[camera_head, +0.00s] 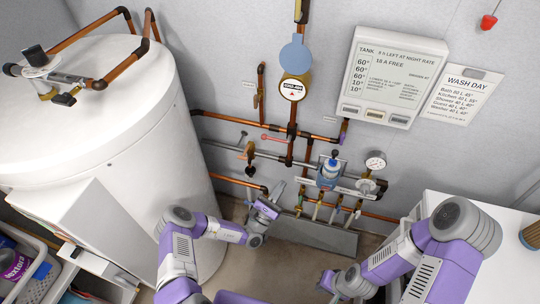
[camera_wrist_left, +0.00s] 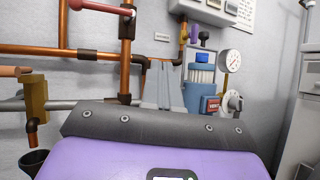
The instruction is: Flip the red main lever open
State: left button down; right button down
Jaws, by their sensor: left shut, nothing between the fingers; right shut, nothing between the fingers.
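The red main lever (camera_head: 274,139) is a thin red handle lying roughly level, its right end at the vertical copper pipe below the round gauge. Its red end also shows at the top left of the left wrist view (camera_wrist_left: 103,7). My left gripper (camera_head: 279,189) is shut and empty, below the lever and apart from it. Its narrow grey fingers (camera_wrist_left: 164,64) point up past the purple housing in the left wrist view. My right gripper (camera_head: 325,284) is low at the bottom centre, shut and well away from the lever; its fingertips are hard to make out.
A large white tank (camera_head: 110,130) stands at the left. Copper pipes, a blue-capped filter (camera_head: 329,172) and a pressure gauge (camera_head: 375,160) crowd the wall right of the lever. A metal trough (camera_head: 312,235) lies below them. A white cabinet (camera_head: 470,215) stands at the right.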

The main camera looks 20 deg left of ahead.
pick_arm(q)
jog(key=w+a+f+n+t+y, duration=0.1)
jog(key=a+n+t+y, duration=0.1)
jog(key=a+n+y, duration=0.3)
jog(key=a+y, duration=0.2)
jog(key=y, duration=0.1)
jog(key=shift+f, duration=0.3)
jog(key=shift+w+d, duration=0.1)
jog(key=shift+w, duration=0.05)
jog(key=w+r+b, duration=0.2)
jog(key=w+r, duration=0.7)
jog(key=shift+d+r, duration=0.2)
jog(key=shift+r, duration=0.05)
jog(key=shift+a+r+m+h+p, duration=0.15)
jog(key=shift+r+m+h+p, duration=0.15)
jog(key=shift+m+h, duration=0.3)
